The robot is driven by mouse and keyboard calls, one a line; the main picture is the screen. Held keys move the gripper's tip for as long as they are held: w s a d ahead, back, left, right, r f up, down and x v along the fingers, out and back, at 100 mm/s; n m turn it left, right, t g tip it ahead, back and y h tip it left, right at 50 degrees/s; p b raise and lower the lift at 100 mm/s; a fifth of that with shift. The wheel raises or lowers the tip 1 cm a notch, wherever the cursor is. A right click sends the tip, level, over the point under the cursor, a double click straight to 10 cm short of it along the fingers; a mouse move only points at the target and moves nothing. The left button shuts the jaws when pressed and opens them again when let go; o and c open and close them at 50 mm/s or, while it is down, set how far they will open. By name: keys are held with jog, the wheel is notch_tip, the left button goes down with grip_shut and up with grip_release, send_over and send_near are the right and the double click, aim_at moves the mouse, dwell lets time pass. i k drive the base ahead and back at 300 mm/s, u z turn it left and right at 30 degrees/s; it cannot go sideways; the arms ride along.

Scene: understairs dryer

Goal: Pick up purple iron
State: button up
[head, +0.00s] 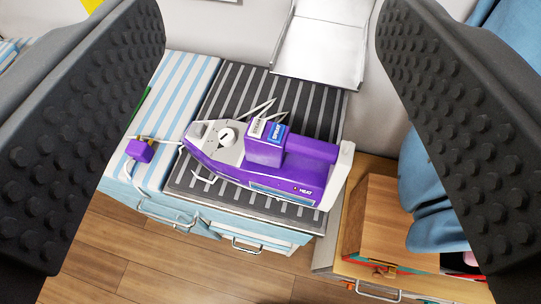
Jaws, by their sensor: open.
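The purple iron (283,165) with grey and white parts lies on a dark striped mat (333,106) on top of a low cabinet. Its white cord and a purple block (140,151) lie off its left end. A few thin metal prongs stick up behind it, and I cannot tell what they belong to. My gripper (270,130) is open, with its two black studded fingers wide apart at the left and right of the picture. The iron shows between the fingers and farther off. Nothing is between the fingers, and neither finger appears to touch the iron.
A blue-and-white striped surface (187,90) is left of the mat. A metal tray-like piece (322,40) leans behind. A wooden box (385,220) stands right, beside blue cloth (432,185). Drawer handles (165,216) project at the front. Wooden floor (150,265) is open below.

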aim_at(310, 174)
jog(key=u, duration=1.2)
jog(key=k, duration=0.45)
jog(key=z, duration=0.55)
